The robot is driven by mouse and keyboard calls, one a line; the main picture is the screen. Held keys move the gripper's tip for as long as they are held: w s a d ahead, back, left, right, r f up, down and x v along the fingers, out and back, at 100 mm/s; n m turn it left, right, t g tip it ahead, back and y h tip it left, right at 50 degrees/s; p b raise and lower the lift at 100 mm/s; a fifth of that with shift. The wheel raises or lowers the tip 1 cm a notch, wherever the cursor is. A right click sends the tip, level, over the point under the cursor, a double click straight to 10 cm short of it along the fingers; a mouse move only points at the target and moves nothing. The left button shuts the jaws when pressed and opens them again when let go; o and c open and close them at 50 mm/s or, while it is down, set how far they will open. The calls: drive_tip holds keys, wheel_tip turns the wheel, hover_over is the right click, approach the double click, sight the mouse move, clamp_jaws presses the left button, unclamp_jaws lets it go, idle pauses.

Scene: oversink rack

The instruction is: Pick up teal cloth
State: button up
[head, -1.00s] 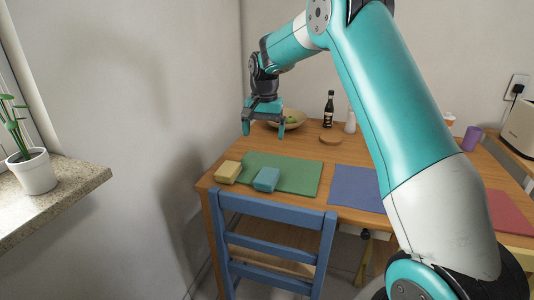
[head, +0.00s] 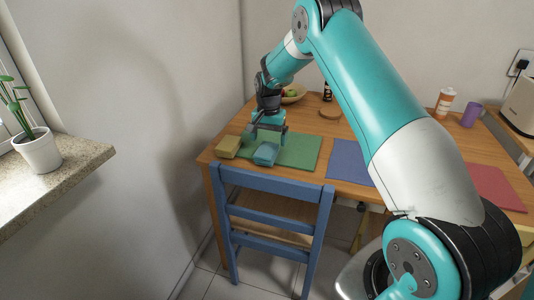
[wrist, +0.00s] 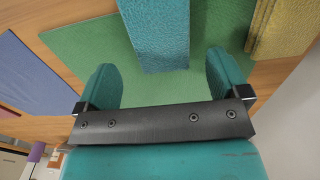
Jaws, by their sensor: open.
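The teal cloth (head: 266,153) is a small folded block lying on the green placemat (head: 303,152) near the table's front left. My gripper (head: 267,136) is open and empty just above and behind the cloth. In the wrist view the teal cloth (wrist: 160,35) lies ahead, between the lines of the two teal fingers of my gripper (wrist: 163,75). Its near end shows just beyond the fingertips or between them; I cannot tell if they touch it. A yellow sponge-like block (head: 228,146) lies left of the cloth, and shows in the wrist view (wrist: 285,28) at the upper right.
A blue chair (head: 272,200) stands at the table's front edge. A blue placemat (head: 350,162) and a red one (head: 496,186) lie to the right. A bowl (head: 293,94), bottle (head: 327,90) and purple cup (head: 471,115) stand farther back.

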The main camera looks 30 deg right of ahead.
sight(268, 147)
wheel_tip(268, 147, down, 5)
drive_tip(key=shift+a+r, duration=0.1)
drive_tip(key=shift+r, duration=0.1)
drive_tip(key=shift+c, duration=0.4)
drive_tip(key=c, duration=0.9)
wheel_tip(268, 147, up, 20)
drive_tip(key=shift+r, duration=0.1)
